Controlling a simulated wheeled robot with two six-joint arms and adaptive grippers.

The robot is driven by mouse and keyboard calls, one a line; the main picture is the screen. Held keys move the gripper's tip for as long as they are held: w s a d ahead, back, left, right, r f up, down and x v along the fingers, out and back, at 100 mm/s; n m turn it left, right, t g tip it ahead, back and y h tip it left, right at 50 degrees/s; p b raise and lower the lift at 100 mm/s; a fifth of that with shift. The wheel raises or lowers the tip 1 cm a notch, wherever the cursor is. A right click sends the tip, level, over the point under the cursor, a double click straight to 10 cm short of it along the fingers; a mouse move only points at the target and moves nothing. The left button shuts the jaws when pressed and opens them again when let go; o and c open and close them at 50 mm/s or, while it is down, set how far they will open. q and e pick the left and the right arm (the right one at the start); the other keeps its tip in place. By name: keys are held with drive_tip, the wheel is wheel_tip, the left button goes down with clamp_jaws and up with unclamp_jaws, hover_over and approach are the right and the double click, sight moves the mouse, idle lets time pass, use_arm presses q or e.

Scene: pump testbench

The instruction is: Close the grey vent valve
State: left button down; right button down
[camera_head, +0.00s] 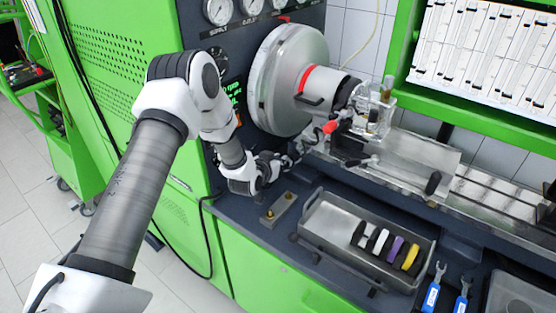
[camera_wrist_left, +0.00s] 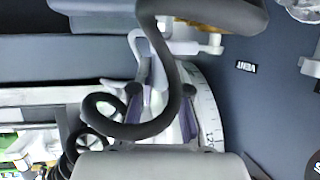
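My left gripper (camera_head: 288,160) is low beside the front of the bench, below the large round metal housing (camera_head: 290,80). In the left wrist view the gripper (camera_wrist_left: 160,98) is partly covered by a dark curled hose, so I cannot tell whether its fingers are open or shut. A "VENT" label (camera_wrist_left: 246,66) is on the dark panel to the right of the fingers. A white graduated scale (camera_wrist_left: 208,110) curves behind the fingers. A pale grey part (camera_wrist_left: 140,44) shows beyond the fingertips; I cannot tell whether it is the vent valve's handle. My right gripper is not in view.
A metal tray (camera_head: 330,228) with several coloured rings stands on the dark bench top. A small metal block (camera_head: 279,210) lies left of it, and blue-handled wrenches (camera_head: 432,292) lie to the right. Gauges (camera_head: 218,12) are on the panel behind.

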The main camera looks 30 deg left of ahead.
use_arm(q)
drive_tip(key=shift+s+a+m+h, duration=0.2)
drive_tip(key=shift+s+m+h, duration=0.05)
drive_tip(key=shift+m+h, duration=0.3)
drive_tip(key=shift+s+a+m+h+b, duration=0.15)
drive_tip(key=shift+s+m+h+b, duration=0.3)
drive_tip(key=shift+m+h, duration=0.6)
drive_tip(key=c, duration=1.1)
unclamp_jaws()
drive_tip(key=shift+a, duration=0.1)
drive_tip(key=shift+c, duration=0.2)
drive_tip(key=shift+s, duration=0.1)
